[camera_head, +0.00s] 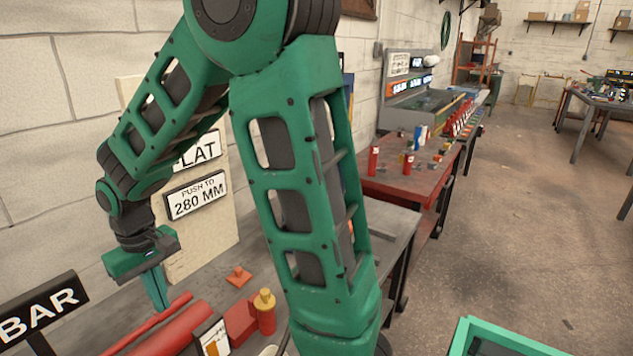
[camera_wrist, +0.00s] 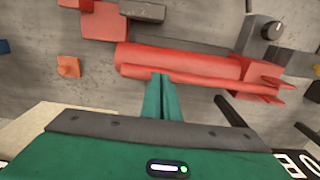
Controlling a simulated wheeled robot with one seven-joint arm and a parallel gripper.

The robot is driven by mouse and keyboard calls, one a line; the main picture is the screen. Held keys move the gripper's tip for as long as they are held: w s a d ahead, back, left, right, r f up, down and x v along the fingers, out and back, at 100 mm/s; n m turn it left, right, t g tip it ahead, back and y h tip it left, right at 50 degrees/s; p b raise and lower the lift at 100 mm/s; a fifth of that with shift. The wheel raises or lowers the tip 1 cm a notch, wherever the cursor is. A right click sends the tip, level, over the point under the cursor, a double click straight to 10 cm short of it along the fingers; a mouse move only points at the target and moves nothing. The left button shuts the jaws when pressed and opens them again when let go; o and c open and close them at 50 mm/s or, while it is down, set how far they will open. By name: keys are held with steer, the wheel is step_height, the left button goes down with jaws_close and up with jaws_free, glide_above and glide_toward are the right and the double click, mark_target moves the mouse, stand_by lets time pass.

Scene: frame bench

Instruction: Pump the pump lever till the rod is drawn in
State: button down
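The pump is a red cylinder lying on the bench, seen in the head view (camera_head: 180,330) and the wrist view (camera_wrist: 185,60). The pump lever, a thin red bar (camera_head: 140,333), runs alongside it; in the wrist view (camera_wrist: 215,84) it slants across the cylinder's near side. My gripper (camera_wrist: 160,76) points at the lever with its two teal fingers together and nothing visible between them. Its tips overlap the lever in view; I cannot tell whether they touch. In the head view my gripper (camera_head: 160,304) is above the lever. I cannot make out the rod clearly.
A red fitting with a yellow cap (camera_head: 265,303) and an orange piece (camera_head: 239,276) are on the bench beside the pump. A BAR sign (camera_head: 40,312) stands at left. A board with a PUSH TO 280 MM plate (camera_head: 196,195) stands behind. A grey knob box (camera_wrist: 268,34) is near the pump.

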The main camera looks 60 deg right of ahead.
step_height(320, 180, up, 8)
stand_by(0.5)
steer(key=shift+f, duration=0.15)
stand_by(0.6)
stand_by(1.9)
stand_by(0.6)
stand_by(2.0)
stand_by(0.6)
steer(key=shift+r, duration=2.6)
